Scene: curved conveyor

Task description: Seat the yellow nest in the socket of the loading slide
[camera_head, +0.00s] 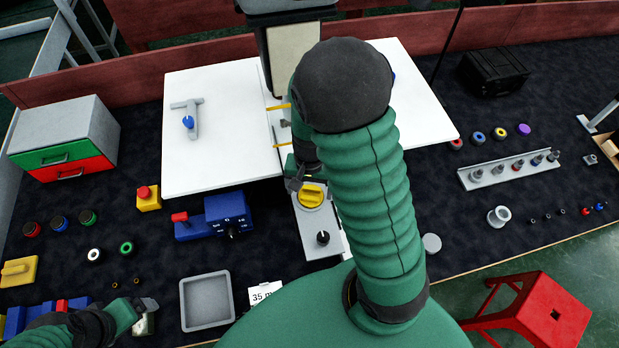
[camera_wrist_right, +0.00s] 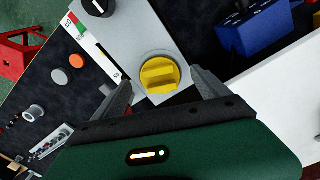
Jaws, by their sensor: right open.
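The yellow nest (camera_head: 311,194), a round piece with a raised grip bar, is at the round socket of the grey loading slide (camera_head: 314,228). I cannot tell whether it is fully down. In the right wrist view the nest (camera_wrist_right: 160,75) lies between the fingertips on the slide plate (camera_wrist_right: 140,38). My right gripper (camera_wrist_right: 162,78) is open, one finger on each side of the nest, with no clear contact. In the head view my right gripper (camera_head: 296,178) is partly hidden by my own arm. My left gripper (camera_head: 146,306) is at the lower left, its jaws unclear.
A black knob (camera_head: 322,238) is on the slide's near end. A blue device (camera_head: 222,215) with a red handle stands to the left. White panels (camera_head: 225,150) lie behind. A grey tray (camera_head: 206,300) sits in front, and a grey rail with pegs (camera_head: 510,170) is at right.

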